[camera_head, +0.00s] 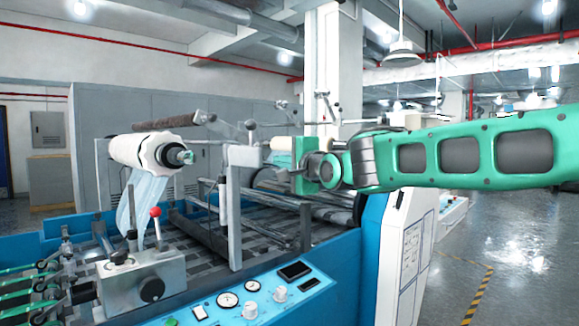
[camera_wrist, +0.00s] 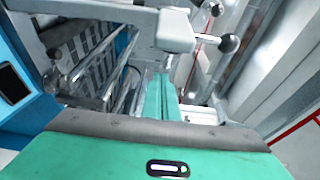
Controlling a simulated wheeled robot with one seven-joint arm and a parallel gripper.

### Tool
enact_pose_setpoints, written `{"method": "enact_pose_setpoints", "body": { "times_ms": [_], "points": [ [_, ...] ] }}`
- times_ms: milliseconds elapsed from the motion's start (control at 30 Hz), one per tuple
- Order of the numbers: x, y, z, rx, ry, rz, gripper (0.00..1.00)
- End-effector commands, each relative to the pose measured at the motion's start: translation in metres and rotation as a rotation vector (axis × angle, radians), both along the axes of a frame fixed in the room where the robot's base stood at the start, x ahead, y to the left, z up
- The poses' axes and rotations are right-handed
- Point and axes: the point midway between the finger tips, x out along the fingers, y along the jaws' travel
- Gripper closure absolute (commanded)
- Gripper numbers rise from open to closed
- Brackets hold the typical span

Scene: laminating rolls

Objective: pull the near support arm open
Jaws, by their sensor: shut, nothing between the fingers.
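My gripper (camera_wrist: 161,80) is shut and empty in the wrist view, its two green fingers side by side. Just beyond and above the fingertips is a pale grey support arm (camera_wrist: 120,13) ending in a block, with a dark ball knob (camera_wrist: 228,43) on a short rod to its right. I cannot tell whether the fingers touch the block. In the head view my green arm reaches in from the right, beside a grey bracket (camera_head: 243,156) on an upright post; the fingertips are largely hidden there.
A white roll (camera_head: 140,150) with hanging film is at the left of the blue machine. A control panel (camera_head: 250,298) and a red-knobbed lever (camera_head: 155,213) are in front. A white cabinet (camera_head: 408,245) stands at right, with open floor beyond.

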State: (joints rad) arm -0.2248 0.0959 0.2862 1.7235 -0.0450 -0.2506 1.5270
Motion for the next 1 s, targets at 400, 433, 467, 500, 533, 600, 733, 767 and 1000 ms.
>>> {"method": "enact_pose_setpoints", "body": {
  "times_ms": [400,433,467,500,533,600,733,767,1000],
  "points": [
    [-0.027,0.020,0.003,0.001,-0.003,0.003,1.00],
    [-0.027,0.020,0.003,0.001,-0.003,0.003,1.00],
    [-0.027,0.020,0.003,0.001,-0.003,0.003,1.00],
    [-0.027,0.020,0.003,0.001,-0.003,0.003,1.00],
    [-0.027,0.020,0.003,0.001,-0.004,0.003,1.00],
    [-0.027,0.020,0.003,0.001,-0.004,0.003,1.00],
    [-0.029,0.022,0.003,0.001,-0.004,0.004,1.00],
    [-0.031,0.023,0.003,0.001,-0.004,0.005,1.00],
    [-0.053,0.039,0.003,0.001,-0.004,0.004,1.00]
  ]
}}
